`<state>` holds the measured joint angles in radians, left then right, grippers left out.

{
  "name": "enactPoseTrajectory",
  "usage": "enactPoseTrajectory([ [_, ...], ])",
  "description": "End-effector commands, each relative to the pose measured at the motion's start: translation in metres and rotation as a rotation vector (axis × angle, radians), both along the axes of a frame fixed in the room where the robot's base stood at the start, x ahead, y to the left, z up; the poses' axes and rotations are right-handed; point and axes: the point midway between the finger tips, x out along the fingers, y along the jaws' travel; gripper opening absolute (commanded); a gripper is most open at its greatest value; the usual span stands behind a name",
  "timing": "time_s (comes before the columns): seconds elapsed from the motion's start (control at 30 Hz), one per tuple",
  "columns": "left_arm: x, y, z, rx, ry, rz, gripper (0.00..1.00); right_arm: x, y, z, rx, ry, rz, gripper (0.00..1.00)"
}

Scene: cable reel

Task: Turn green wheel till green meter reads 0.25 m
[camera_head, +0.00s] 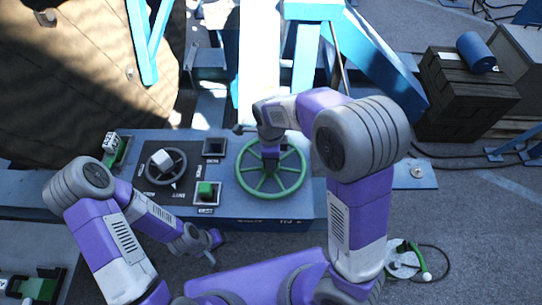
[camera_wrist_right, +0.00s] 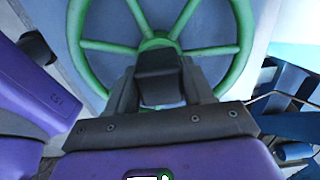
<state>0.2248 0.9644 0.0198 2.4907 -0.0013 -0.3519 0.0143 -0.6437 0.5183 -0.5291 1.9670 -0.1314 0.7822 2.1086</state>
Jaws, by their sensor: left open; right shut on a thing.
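The green wheel (camera_head: 299,172) is a spoked ring on the right part of the blue-grey control panel. My right gripper (camera_head: 270,158) reaches down over its hub from above. In the right wrist view the wheel (camera_wrist_right: 187,14) fills the upper part. There my right gripper (camera_wrist_right: 160,85) is shut at the hub around a dark block that hides the centre. A small green device with a pale face (camera_head: 112,146) sits at the panel's left end; it may be the green meter, but no reading is legible. My left gripper (camera_head: 215,240) is open and empty, low in front of the panel.
The panel (camera_head: 260,222) also carries a grey wheel (camera_head: 180,160) with a white block and a green switch (camera_head: 206,190). A large cable reel (camera_head: 60,60) stands at the back left. A wooden crate (camera_head: 465,100) with a blue cylinder (camera_head: 476,50) stands at right.

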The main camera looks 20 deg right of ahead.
Motion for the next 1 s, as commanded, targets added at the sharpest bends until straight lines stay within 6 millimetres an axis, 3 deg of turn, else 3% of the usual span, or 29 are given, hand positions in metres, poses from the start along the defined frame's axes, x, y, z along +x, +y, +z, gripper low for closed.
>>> enactPoseTrajectory([
  [0.1, 0.0, 0.0, 0.0, 0.0, 0.0, 0.0, 0.73, 0.002, 0.001, 0.002, 0.002, -0.007, 0.003, 0.0],
  [0.13, 0.0, 0.0, 0.0, 0.0, 0.0, 0.0, 0.73, 0.002, 0.001, 0.002, 0.002, -0.007, 0.003, 0.53],
  [0.27, 0.0, 0.0, 0.0, 0.0, 0.0, 0.0, 0.73, 0.002, 0.001, 0.002, 0.002, -0.006, 0.003, 0.72],
  [0.63, 0.0, 0.0, 0.001, 0.0, 0.0, 0.0, 0.73, 0.001, 0.0, 0.008, 0.001, -0.003, 0.002, 0.72],
  [1.0, 0.0, 0.0, 0.004, 0.0, 0.0, 0.0, 0.73, 0.002, 0.001, 0.066, 0.002, -0.007, 0.003, 0.72],
])
